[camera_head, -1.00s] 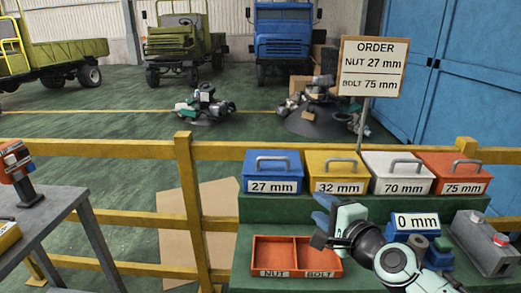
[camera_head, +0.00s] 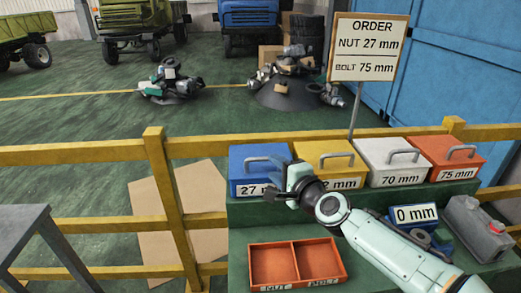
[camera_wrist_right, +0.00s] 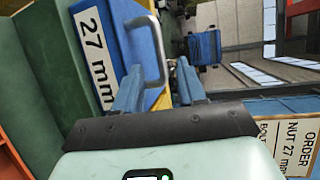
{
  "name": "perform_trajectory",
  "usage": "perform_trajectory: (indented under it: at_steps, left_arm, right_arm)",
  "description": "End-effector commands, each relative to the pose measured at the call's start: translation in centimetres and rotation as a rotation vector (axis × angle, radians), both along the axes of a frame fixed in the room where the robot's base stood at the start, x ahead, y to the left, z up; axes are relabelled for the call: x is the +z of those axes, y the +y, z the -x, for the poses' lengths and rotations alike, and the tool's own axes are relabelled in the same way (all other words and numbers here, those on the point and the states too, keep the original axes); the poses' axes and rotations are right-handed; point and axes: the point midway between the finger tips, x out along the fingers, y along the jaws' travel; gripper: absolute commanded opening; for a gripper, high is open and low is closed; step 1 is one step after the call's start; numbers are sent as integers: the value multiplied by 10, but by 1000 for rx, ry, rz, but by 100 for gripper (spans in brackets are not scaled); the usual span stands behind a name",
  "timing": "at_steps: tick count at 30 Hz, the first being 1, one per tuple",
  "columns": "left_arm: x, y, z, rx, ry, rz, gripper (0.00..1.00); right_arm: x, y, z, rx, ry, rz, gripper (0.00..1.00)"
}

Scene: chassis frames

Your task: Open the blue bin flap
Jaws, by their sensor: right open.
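The blue bin (camera_head: 256,178), labelled 27 mm, stands at the left end of the bin row on the green stand. Its grey handle (camera_head: 266,161) rises from the blue lid, which looks closed. My right gripper (camera_head: 284,180) is in front of the blue bin's right side and hides part of its label. In the right wrist view the blue fingers (camera_wrist_right: 160,88) are open, with the handle (camera_wrist_right: 158,62) close to their tips. I cannot tell whether they touch it. My left gripper is not in view.
Yellow (camera_head: 325,156), white (camera_head: 390,158) and red (camera_head: 443,155) bins stand to the right. Below are the orange nut and bolt tray (camera_head: 296,283), a 0 mm display (camera_head: 414,215) and a grey box (camera_head: 478,230). A yellow rail (camera_head: 75,152) runs behind.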

Motion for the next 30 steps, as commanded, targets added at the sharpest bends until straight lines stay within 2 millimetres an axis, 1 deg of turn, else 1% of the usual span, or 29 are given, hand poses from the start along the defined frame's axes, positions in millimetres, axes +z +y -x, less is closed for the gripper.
perform_trajectory:
  at_steps: [1,6,12,18,26,27,29,30]
  left_arm:
    - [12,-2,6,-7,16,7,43]
    - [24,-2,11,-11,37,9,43]
    - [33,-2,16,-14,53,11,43]
    - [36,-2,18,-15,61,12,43]
    - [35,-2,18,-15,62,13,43]
    - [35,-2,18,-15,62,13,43]
    - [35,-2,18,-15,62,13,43]
    - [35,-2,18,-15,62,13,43]
  right_arm:
    - [2,7,-8,6,3,-1,40]
    - [-4,19,-38,4,1,-1,40]
    - [-11,29,-65,2,1,1,40]
    - [-14,34,-77,1,1,1,40]
    - [-16,34,-78,1,0,2,40]
    - [-16,34,-78,1,0,2,37]
    - [-16,34,-78,1,1,1,17]
    - [-16,34,-78,1,1,1,4]
